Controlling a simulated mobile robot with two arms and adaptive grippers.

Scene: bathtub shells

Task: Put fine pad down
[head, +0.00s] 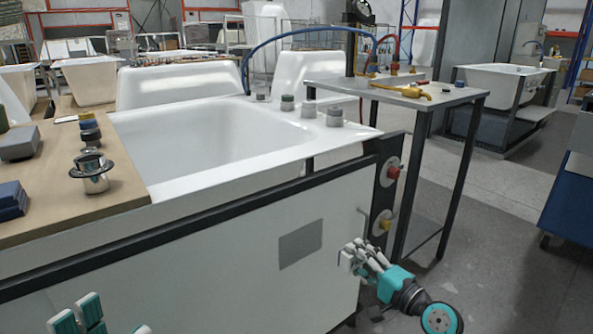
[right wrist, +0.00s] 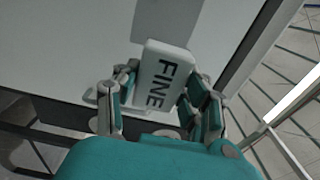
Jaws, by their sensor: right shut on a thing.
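The fine pad is a pale block with "FINE" printed on its face (right wrist: 160,78). In the right wrist view it sits between the fingers of my right gripper (right wrist: 165,105), which is shut on it. In the head view my right gripper (head: 358,256) is low at the right, in front of the tub stand's white side panel; the pad is hard to make out there. My left gripper (head: 108,318) shows only as teal fingertips at the bottom left edge, spread apart with nothing visible between them.
A wooden board (head: 125,190) lies across the tub's left part, bearing a grey block (head: 18,143), blue blocks (head: 10,200) and a metal drain piece (head: 92,175). The white tub (head: 250,172) has several small cylinders on its rim. A side table (head: 440,97) holds a yellow tool (head: 405,90).

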